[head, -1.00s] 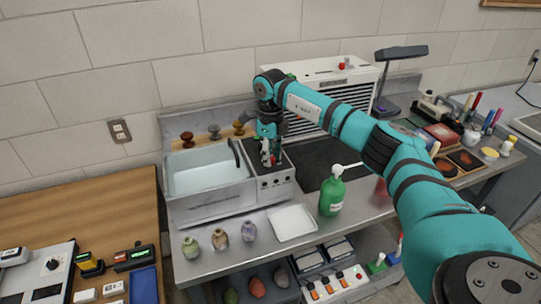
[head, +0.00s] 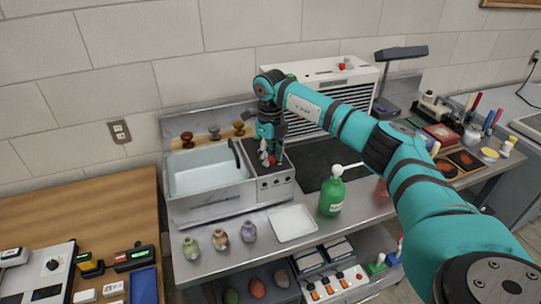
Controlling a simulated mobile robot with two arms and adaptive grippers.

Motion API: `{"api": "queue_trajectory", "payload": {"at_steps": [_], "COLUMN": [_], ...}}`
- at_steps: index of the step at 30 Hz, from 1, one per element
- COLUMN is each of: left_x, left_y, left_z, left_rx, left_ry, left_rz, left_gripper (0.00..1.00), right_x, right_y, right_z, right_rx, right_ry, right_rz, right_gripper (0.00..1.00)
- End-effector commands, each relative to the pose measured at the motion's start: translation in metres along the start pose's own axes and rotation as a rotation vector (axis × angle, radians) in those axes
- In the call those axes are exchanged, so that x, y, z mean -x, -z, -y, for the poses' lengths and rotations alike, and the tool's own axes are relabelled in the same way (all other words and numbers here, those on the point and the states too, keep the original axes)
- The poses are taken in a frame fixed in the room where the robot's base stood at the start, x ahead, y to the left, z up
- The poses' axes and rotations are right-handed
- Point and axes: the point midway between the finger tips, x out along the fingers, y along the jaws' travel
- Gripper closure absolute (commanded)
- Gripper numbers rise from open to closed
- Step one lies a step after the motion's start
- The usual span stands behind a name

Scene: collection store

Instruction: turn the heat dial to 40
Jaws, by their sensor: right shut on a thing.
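A steel water bath (head: 212,205) with an open basin of pale water stands at the left of the steel bench. Its control section (head: 275,188) is on the right side, with small round features on the front face. My right gripper (head: 267,162) points down onto the dark top of that section. It is shut on what appears to be the heat dial, which the fingers hide. The dial's scale and pointer cannot be read from here. My left gripper is not in view.
A vented white cabinet (head: 345,75) stands behind my right arm.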

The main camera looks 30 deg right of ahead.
Motion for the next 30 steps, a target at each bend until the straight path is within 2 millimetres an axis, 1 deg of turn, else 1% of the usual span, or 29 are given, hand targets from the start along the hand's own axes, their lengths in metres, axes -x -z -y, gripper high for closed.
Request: {"api": "queue_trajectory", "payload": {"at_steps": [1,6,14,17,20,30], "left_x": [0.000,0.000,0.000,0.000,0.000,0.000], "left_y": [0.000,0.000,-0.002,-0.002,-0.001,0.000], "left_z": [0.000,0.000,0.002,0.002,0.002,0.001], "left_rx": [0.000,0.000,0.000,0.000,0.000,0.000], "left_ry": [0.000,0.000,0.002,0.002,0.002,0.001], "left_rz": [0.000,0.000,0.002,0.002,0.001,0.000], "left_gripper": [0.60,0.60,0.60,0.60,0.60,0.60], "right_x": [0.003,0.002,0.002,0.007,0.021,0.092], "right_y": [-0.002,-0.001,-0.001,-0.001,-0.001,-0.001], "right_z": [0.001,0.001,0.001,0.000,0.001,0.001], "right_rx": [-0.002,-0.001,0.000,0.000,0.001,-0.001], "right_ry": [0.003,0.002,0.001,0.001,0.001,0.001], "right_rz": [0.009,0.006,0.003,0.005,0.006,0.007], "right_gripper": [0.71,0.49,0.49,0.49,0.49,0.49]}}
